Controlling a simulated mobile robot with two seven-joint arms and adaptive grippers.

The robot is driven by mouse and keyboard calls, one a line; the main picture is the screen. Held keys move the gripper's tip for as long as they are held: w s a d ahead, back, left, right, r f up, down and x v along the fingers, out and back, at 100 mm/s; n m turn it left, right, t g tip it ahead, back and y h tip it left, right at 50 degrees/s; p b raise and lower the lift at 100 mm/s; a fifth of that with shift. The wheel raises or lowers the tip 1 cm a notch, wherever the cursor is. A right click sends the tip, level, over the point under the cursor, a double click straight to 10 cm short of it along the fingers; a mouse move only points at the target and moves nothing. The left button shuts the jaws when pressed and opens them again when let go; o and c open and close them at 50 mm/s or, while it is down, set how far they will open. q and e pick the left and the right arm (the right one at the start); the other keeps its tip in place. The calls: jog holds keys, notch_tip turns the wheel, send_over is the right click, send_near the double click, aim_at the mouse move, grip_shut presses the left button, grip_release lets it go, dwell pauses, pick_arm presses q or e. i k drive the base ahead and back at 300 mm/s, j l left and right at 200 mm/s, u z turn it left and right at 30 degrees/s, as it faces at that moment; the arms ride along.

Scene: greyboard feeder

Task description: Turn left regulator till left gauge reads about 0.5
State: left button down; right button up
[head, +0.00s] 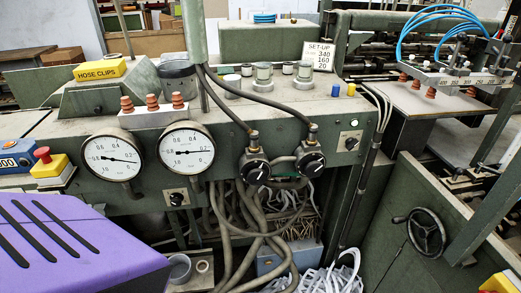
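The left gauge (112,158) is a round white dial in a dark rim on the front of the green machine. Its needle points right and slightly down; the exact reading is too small to be sure of. The right gauge (187,148) is beside it, its needle nearly level. The left regulator (257,172) is a black knob with a white mark, right of the gauges, with a hose fitting on top. The right regulator (313,165) is a similar knob just to its right. Neither of my grippers is in view.
Black hoses (225,105) arch over the machine top to the regulators. A purple slotted cover (75,245) fills the lower left. A red button on a yellow box (48,165) is left of the gauges. Loose cables (245,225) hang below. A handwheel (426,232) is at right.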

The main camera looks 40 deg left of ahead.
aim_at(256, 174)
jog(key=u, duration=1.2)
